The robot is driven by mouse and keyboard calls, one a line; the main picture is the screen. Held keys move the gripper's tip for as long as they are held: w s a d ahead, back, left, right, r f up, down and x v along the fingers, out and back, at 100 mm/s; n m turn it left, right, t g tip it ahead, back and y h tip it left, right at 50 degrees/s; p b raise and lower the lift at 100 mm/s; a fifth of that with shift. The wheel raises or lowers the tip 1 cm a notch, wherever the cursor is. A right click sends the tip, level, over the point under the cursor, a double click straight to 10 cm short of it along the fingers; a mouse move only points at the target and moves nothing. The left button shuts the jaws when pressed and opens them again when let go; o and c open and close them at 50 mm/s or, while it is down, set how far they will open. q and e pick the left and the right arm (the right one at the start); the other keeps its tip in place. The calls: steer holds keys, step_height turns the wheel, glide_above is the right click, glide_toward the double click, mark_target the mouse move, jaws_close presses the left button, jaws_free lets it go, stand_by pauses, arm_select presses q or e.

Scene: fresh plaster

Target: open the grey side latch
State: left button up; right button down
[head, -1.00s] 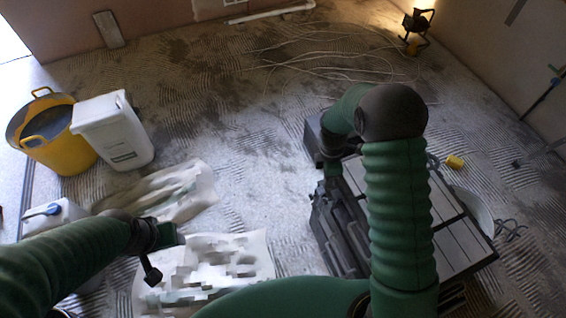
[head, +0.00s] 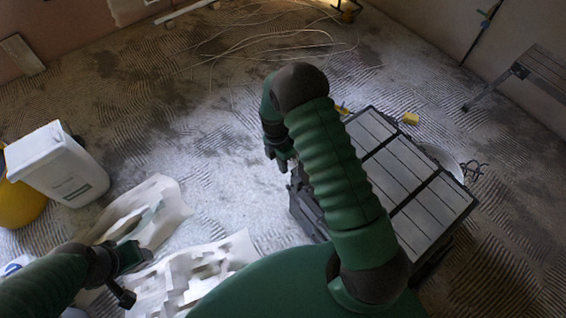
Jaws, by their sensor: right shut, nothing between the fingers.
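A large dark toolbox with a grey slatted lid (head: 423,196) stands on the floor at right, its lid down. My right arm crosses in front of it and hides part of its left side. I cannot make out the grey side latch. My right gripper (head: 282,160) is shut and empty, pointing down just left of the box's far left corner; whether it touches the box is unclear. My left gripper (head: 130,272) is at lower left, over the paper sheets and far from the box. I cannot tell whether its fingers are open.
A white bucket (head: 58,165) and a yellow tub (head: 20,203) stand at left. Crumpled paper sheets (head: 195,272) lie at lower left. Pale cable (head: 265,40) loops across the far floor. A step ladder (head: 535,75) is at right. The middle floor is clear.

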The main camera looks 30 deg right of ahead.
mark_target(288, 186)
steer(key=f, duration=0.3)
steer(key=s+f, duration=0.1)
steer(key=f, duration=0.2)
steer(key=s+f+b, duration=0.1)
steer(key=f, duration=0.2)
steer(key=shift+d, duration=0.3)
steer(key=shift+a, duration=0.1)
